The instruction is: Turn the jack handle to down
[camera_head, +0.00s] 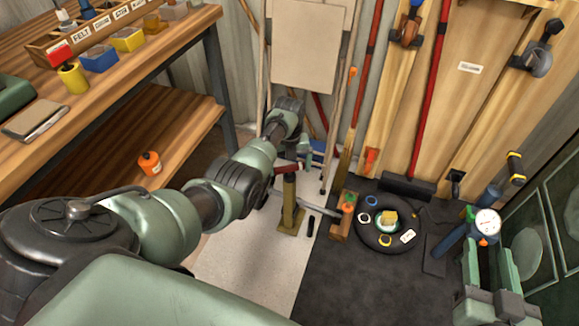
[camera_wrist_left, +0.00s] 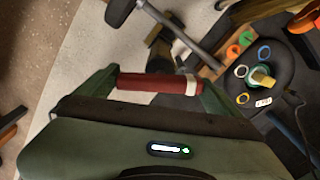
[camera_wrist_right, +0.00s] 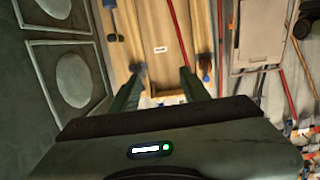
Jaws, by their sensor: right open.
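The jack (camera_head: 289,205) stands on the pale floor in the head view, a brass-coloured upright with a flat base. Its red handle (camera_head: 286,168) lies roughly level at the top. In the left wrist view the red handle (camera_wrist_left: 157,83) spans the space between the fingers of my left gripper (camera_wrist_left: 157,88), with a white collar near the right finger. The fingers are far apart; I cannot tell if they press on the handle. My left gripper also shows at the jack in the head view (camera_head: 292,158). My right gripper (camera_head: 498,235) is open and empty at the right, away from the jack.
A pump with a white gauge (camera_head: 487,222) stands by my right gripper. A workbench (camera_head: 130,75) fills the left. Long tools lean on the wall behind.

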